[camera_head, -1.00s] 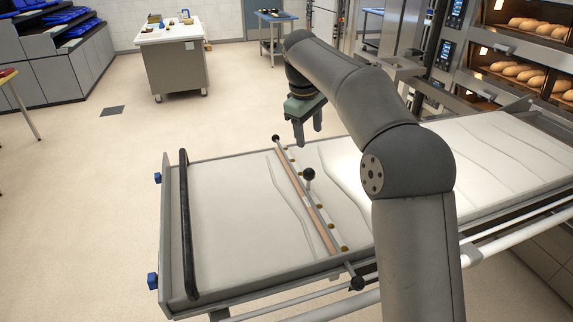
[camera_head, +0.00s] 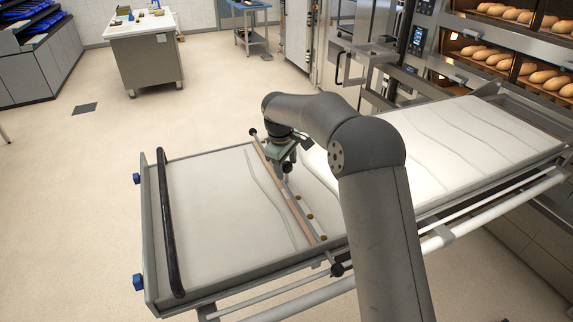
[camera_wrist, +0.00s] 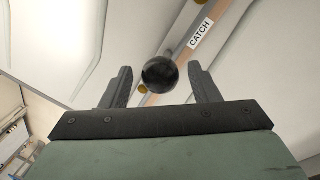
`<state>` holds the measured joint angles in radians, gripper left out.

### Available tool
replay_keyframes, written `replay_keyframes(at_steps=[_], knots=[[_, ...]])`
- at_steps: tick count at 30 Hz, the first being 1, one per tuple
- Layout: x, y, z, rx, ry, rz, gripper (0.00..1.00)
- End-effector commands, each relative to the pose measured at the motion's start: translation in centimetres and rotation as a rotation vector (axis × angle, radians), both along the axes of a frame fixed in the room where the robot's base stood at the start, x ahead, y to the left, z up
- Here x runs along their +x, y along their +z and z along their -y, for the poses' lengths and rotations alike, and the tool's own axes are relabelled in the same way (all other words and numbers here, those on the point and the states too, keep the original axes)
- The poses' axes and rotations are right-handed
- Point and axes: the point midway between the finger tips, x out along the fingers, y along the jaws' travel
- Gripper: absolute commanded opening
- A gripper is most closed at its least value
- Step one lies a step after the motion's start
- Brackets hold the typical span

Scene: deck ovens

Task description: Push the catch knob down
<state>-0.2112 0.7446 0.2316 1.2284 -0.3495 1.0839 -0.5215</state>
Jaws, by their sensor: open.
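The catch knob (camera_wrist: 160,74) is a round black ball seen close up in the wrist view. It appears between the two fingers of my gripper (camera_wrist: 160,70), with a visible gap on each side. The wooden bar with a white CATCH label (camera_wrist: 201,33) runs behind it. In the head view my gripper (camera_head: 279,175) points down over this bar (camera_head: 284,200) on the loader. My gripper is open and holds nothing. The knob is hidden or not distinguishable there, and its height relative to the fingertips is hard to tell.
The loader's pale cloth surface (camera_head: 205,210) lies around the bar, with a black handle (camera_head: 170,225) at its left end. Black balls end the bar's far side (camera_head: 253,131) and near side (camera_head: 336,269). Ovens with bread (camera_head: 510,50) stand at the back right.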

Motion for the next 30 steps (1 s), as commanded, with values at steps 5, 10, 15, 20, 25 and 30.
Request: replay_keyframes(at_steps=[5,10,15,20,25,30], knots=[[0.2,-1.2,0.1,0.000,0.000,-0.001,0.56],[0.2,-1.5,0.1,0.001,0.000,-0.001,0.56],[0.2,-1.4,0.1,0.001,0.000,-0.001,0.42],[0.2,-1.4,0.1,0.001,0.000,-0.001,0.00],[0.2,-2.6,0.1,0.000,0.000,-0.001,0.00],[0.2,-3.6,0.1,0.001,0.000,-0.001,0.00]])
